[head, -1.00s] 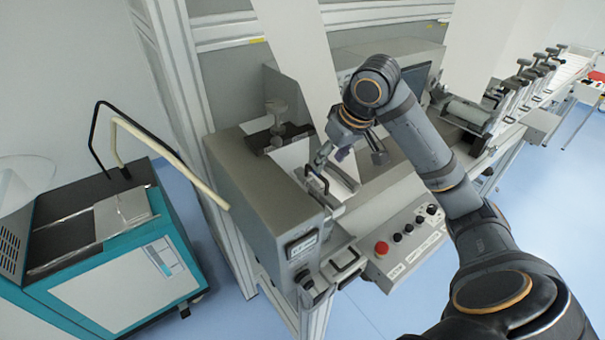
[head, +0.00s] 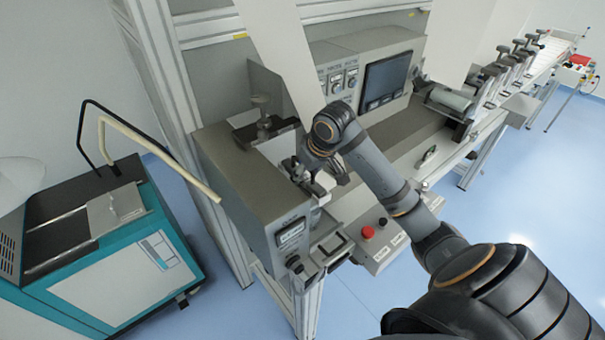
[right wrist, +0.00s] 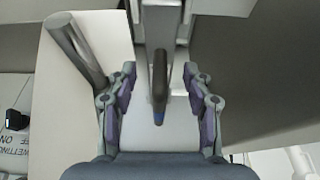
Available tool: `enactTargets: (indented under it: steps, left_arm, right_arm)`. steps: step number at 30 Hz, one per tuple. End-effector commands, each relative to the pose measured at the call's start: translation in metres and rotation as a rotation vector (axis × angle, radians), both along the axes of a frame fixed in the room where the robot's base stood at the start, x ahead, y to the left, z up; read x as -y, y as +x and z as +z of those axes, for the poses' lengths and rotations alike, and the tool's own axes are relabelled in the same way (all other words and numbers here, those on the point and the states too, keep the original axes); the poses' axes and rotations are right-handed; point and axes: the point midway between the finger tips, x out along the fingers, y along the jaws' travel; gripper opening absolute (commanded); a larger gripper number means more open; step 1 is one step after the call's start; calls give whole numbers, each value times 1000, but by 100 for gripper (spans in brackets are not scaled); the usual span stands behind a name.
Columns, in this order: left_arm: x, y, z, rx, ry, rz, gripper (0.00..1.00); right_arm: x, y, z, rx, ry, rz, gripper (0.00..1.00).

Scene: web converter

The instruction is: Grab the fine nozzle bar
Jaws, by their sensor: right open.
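My right gripper (head: 311,181) is over the near end of the grey coating machine. In the right wrist view its two fingers (right wrist: 160,88) are open, one on each side of a slim dark handle (right wrist: 159,82) with a blue tip. The handle runs from a grey metal part and seems to be the nozzle bar's; the frames do not show whether it is the fine one. No finger visibly closes on it. In the head view the gripper hides most of this spot. My left gripper is not in view.
A white web (head: 282,55) hangs down beside my right arm. A clamp with a grey knob (head: 262,103) stands just left of the gripper. A red button (head: 368,232) is on the front panel. A teal cart (head: 120,265) with a beige hose stands at left.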

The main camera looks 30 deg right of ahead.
Motion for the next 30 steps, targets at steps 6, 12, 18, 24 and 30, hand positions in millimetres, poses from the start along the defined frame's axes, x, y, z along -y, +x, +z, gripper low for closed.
enactTargets:
  steps: [6,12,18,24,30]
  left_arm:
    - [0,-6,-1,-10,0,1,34]
    - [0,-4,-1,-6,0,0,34]
    - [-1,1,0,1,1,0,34]
    - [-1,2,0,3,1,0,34]
    - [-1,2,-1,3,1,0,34]
  right_arm:
    - [0,0,-1,0,-1,0,47]
    - [0,0,0,1,0,0,20]
    - [0,0,0,1,0,0,0]
    - [0,0,1,3,-1,1,0]
    - [0,1,2,3,0,1,0]
